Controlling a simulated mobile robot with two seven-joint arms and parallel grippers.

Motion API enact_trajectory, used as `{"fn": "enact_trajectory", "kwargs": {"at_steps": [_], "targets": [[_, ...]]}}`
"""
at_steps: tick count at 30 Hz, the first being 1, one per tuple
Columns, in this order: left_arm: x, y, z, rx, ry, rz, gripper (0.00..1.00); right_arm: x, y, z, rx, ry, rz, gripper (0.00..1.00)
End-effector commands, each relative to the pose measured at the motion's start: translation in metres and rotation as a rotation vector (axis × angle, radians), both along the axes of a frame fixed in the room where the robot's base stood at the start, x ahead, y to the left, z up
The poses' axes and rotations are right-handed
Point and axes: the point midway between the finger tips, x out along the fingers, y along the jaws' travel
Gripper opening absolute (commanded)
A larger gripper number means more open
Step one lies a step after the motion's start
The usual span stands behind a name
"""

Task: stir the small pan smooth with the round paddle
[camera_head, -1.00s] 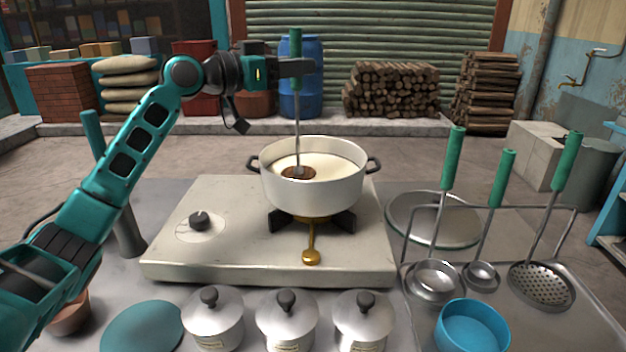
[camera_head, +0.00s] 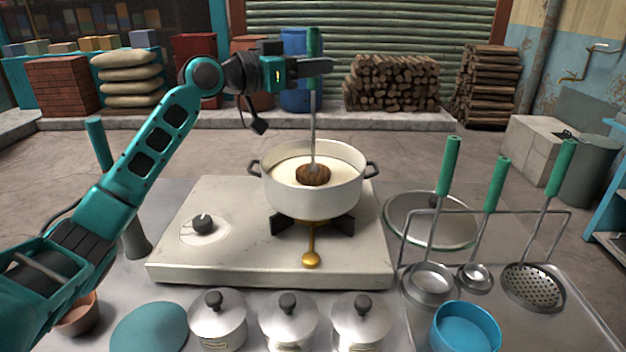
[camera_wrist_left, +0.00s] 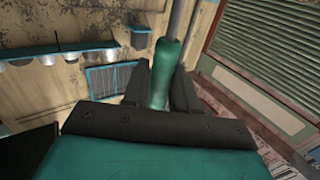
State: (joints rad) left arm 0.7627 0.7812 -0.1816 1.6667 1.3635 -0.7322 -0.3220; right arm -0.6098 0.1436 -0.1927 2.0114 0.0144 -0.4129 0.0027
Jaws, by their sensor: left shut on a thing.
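The small pan (camera_head: 312,200) is white with two dark handles and stands on the burner of the stove. It holds a cream-coloured liquid (camera_head: 290,172). My left gripper (camera_head: 318,67) is shut on the green handle of the round paddle (camera_head: 313,125), high above the pan. The handle (camera_wrist_left: 163,65) also shows between the fingers in the left wrist view. The paddle hangs upright, and its brown round head (camera_head: 313,175) sits in the liquid near the middle of the pan. The part of the head below the surface is hidden. My right gripper is not in view.
The stove (camera_head: 215,265) has a dark knob (camera_head: 203,223) and a brass lever (camera_head: 311,260) in front. Lidded pots (camera_head: 288,322) line the front edge. A rack with ladles (camera_head: 430,283) and a skimmer, and a blue bowl (camera_head: 466,328), stand at the right.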

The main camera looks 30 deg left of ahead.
Motion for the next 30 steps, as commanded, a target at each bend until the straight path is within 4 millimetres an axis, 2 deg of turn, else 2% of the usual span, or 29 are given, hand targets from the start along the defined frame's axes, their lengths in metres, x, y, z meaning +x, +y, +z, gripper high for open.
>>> {"fn": "enact_trajectory", "kwargs": {"at_steps": [1, 18, 24, 30], "targets": [[0.0, 0.0, 0.01, -0.001, -0.003, 0.001, 0.0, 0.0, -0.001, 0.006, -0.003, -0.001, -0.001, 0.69], [0.0, 0.0, 0.056, -0.002, -0.003, 0.001, 0.0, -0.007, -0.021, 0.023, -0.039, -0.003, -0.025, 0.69], [0.0, 0.0, 0.072, -0.002, -0.003, 0.0, 0.0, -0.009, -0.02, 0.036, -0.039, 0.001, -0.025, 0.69], [0.0, 0.0, 0.075, -0.001, -0.002, 0.0, 0.0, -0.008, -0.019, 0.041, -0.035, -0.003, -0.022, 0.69]]}}
